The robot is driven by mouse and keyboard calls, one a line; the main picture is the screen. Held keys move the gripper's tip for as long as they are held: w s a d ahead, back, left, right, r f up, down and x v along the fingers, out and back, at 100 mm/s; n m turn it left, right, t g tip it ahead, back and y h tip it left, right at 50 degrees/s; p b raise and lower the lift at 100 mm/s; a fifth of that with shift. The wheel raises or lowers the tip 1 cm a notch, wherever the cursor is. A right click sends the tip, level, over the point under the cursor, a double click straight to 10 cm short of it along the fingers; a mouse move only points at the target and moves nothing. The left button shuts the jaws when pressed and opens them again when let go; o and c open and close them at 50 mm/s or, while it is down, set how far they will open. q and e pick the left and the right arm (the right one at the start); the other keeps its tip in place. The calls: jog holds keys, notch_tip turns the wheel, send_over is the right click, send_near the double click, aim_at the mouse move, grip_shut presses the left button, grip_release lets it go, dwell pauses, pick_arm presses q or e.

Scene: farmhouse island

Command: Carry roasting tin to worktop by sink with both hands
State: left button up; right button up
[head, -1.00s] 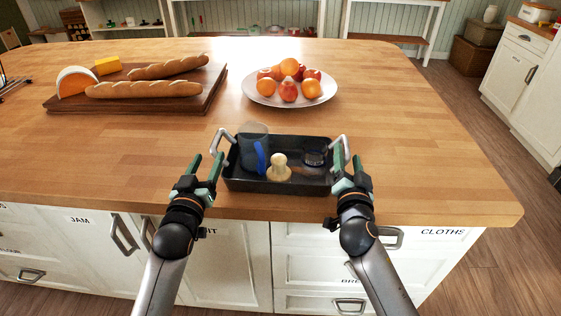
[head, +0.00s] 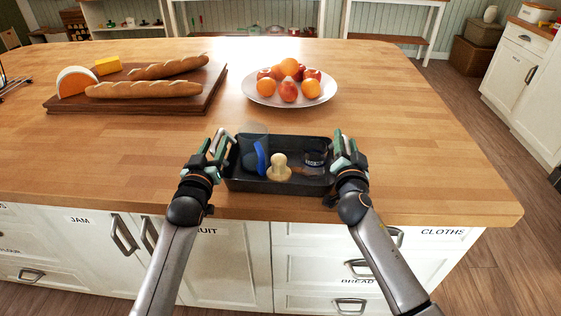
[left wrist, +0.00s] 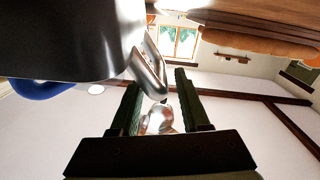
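The roasting tin (head: 280,187), dark and rectangular, sits on the wooden island top near its front edge. It holds a blue item (head: 260,157), a cream knobbed item (head: 279,167), and a clear glass-like item with a dark band (head: 315,161). My left gripper (head: 216,146) is at the tin's left handle; in the left wrist view the metal handle (left wrist: 149,72) shows between its parted fingers (left wrist: 158,100). My right gripper (head: 344,147) is at the tin's right end, fingers apart, largely covering the right handle.
A white plate (head: 262,99) of fruit stands behind the tin. A wooden board (head: 205,99) with baguettes and cheese lies at the back left. The island top (head: 430,165) is clear to the right. Another white cabinet with a wooden top (head: 535,27) stands across the floor at right.

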pick_arm(q)
grip_shut()
pick_arm(e)
grip_shut()
pick_arm(q)
jog(key=shift+a+f, duration=0.15)
jog(key=shift+a, duration=0.05)
pick_arm(e)
jog(key=shift+d+f, duration=0.15)
dwell(0.4)
pick_arm(q)
jog(key=shift+r, duration=0.25)
pick_arm(e)
jog(key=shift+r, duration=0.3)
